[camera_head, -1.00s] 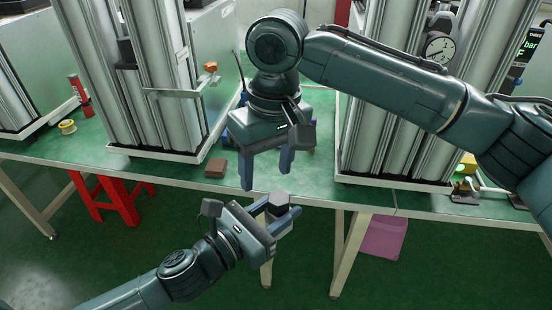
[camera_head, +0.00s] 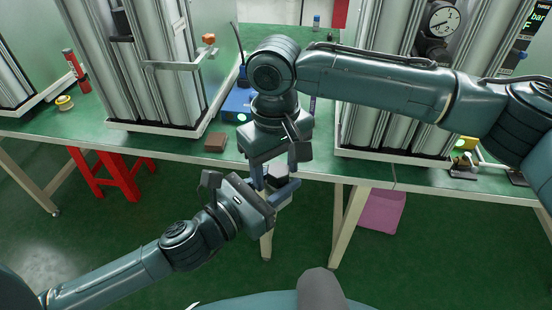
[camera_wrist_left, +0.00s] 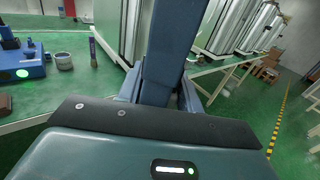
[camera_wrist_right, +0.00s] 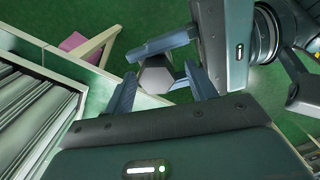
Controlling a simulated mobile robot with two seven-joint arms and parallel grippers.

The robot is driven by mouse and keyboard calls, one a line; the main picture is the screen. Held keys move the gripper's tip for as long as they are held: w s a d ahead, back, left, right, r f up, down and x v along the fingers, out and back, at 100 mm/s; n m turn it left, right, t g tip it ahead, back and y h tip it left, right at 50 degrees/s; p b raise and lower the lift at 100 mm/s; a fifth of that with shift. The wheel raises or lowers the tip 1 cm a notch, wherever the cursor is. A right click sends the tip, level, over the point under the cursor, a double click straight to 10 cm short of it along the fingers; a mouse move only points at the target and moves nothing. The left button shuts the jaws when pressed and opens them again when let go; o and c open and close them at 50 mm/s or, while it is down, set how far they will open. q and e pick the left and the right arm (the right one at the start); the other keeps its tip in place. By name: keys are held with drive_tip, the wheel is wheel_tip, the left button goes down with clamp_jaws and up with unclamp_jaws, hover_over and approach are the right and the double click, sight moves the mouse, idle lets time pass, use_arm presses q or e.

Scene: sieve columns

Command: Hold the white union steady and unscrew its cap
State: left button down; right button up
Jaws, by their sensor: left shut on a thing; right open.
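The white union (camera_head: 281,204) is held upright in my left gripper (camera_head: 283,190), which is shut on its body at the front of the table. Its grey hexagonal cap (camera_wrist_right: 155,76) faces up and shows in the right wrist view. My right gripper (camera_head: 272,180) is open and points down from above, with its fingers on either side of the cap. I cannot tell whether they touch it. In the head view the right gripper and the left fingers hide much of the cap. In the left wrist view a finger hides the union.
The green table (camera_head: 190,148) carries tall sieve columns (camera_head: 150,80) at left and right. A brown block (camera_head: 215,142) lies near the front edge, and a blue device (camera_head: 237,104) stands behind. A pink bin (camera_head: 382,212) is on the floor. Space in front of the table is clear.

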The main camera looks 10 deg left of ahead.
drive_tip(key=shift+c, duration=0.3)
drive_tip(key=shift+s+a, duration=0.1)
drive_tip(key=shift+s, duration=0.05)
drive_tip(key=c, duration=1)
drive_tip(key=shift+s+n, duration=0.15)
drive_tip(key=shift+n, duration=1.65)
drive_tip(key=o, duration=0.8)
drive_tip(key=shift+o, duration=1.3)
drive_tip(key=shift+w+r, duration=0.15)
drive_tip(key=shift+w, duration=0.05)
